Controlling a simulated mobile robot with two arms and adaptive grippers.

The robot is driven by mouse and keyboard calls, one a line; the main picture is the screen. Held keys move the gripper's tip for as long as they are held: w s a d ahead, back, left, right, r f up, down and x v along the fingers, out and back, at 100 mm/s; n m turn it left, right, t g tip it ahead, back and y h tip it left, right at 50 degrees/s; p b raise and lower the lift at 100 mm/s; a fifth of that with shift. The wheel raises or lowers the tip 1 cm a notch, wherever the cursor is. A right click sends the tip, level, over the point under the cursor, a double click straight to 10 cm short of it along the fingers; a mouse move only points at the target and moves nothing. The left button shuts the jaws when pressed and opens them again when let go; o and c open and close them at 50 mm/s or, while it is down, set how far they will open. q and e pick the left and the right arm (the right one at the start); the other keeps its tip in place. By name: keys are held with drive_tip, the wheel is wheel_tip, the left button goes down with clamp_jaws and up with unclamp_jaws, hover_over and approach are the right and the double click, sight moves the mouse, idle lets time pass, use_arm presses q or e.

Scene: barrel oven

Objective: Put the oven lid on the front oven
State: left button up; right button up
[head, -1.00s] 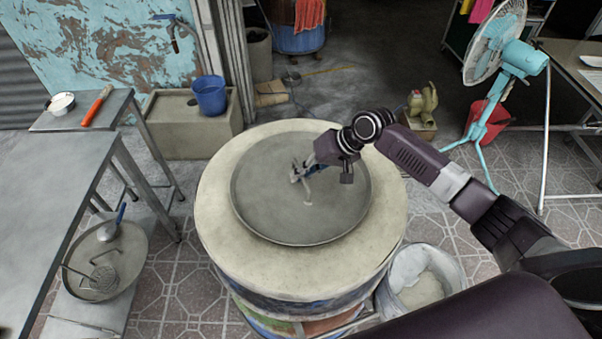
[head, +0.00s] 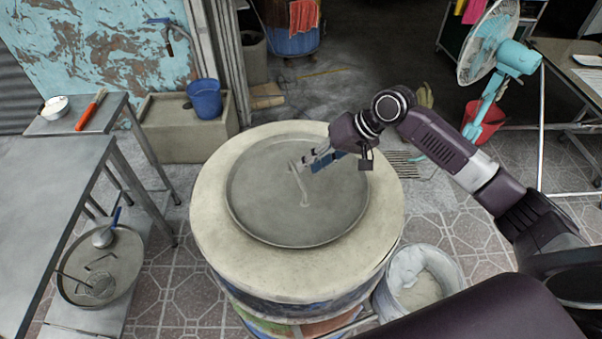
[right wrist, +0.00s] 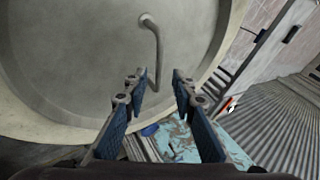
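The round grey oven lid (head: 265,205) lies flat on top of the front oven (head: 215,220), inside its pale rim. Its thin bent handle (head: 302,188) stands up near the middle. My right gripper (head: 309,160) is above the lid, at the handle's far right side, and looks empty. In the right wrist view the gripper (right wrist: 155,84) has its blue-padded fingers apart. The handle (right wrist: 155,45) shows beyond the fingertips, with its lower end near the gap between them. My left gripper is not in view.
A metal table (head: 50,190) stands at the left, with a pan of utensils (head: 120,265) below it. A white bucket (head: 415,280) stands right of the oven. A blue bucket (head: 206,98) and a turquoise fan (head: 515,60) are farther back.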

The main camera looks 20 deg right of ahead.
drive_tip(key=v, duration=0.5)
drive_tip(key=shift+r, duration=0.1)
drive_tip(key=shift+s+d, duration=0.1)
drive_tip(key=shift+d, duration=0.05)
